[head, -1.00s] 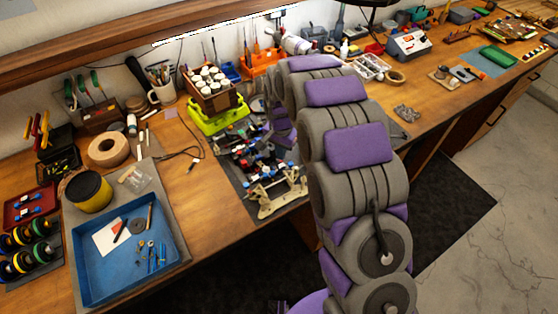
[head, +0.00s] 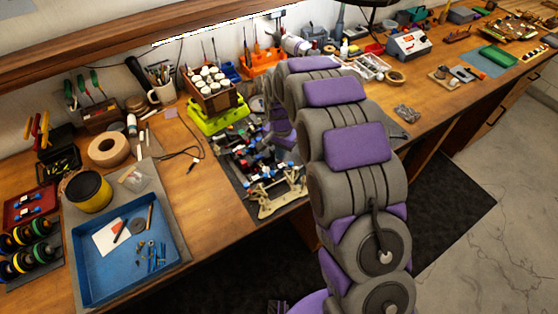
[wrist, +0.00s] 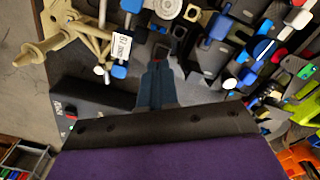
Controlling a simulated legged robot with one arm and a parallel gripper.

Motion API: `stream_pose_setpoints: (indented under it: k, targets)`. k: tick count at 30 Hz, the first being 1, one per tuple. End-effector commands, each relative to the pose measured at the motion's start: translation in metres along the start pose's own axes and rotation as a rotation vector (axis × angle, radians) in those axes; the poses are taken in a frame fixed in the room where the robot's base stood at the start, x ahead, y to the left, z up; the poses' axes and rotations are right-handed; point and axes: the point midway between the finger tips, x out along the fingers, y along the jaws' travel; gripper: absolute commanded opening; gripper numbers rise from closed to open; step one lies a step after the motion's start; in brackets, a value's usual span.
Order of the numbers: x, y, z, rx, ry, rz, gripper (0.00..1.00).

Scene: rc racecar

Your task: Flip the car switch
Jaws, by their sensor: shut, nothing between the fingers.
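The RC car (head: 282,188) is an open chassis with tan, black, red and blue parts, lying on a dark mat on the bench. My arm hides part of it in the head view. The wrist view shows its tan front part (wrist: 92,28) and dark chassis parts from above. My gripper (wrist: 158,66) is shut and empty, with its narrow fingers over the car.
A green tray (head: 218,119) and wooden box of white-capped jars (head: 214,97) stand behind the car. A blue tray (head: 98,285) with small parts lies at the left. An orange tool holder (head: 262,63) stands at the back. Bare bench lies left of the mat.

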Motion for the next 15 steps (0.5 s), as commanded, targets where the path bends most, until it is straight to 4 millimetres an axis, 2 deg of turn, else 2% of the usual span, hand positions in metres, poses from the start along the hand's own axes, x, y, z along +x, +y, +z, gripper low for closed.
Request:
stream_pose_setpoints:
  k: [15]
  targets:
    - [0.0073, 0.0002, 0.0001, 0.0, -0.001, 0.001, 0.0]
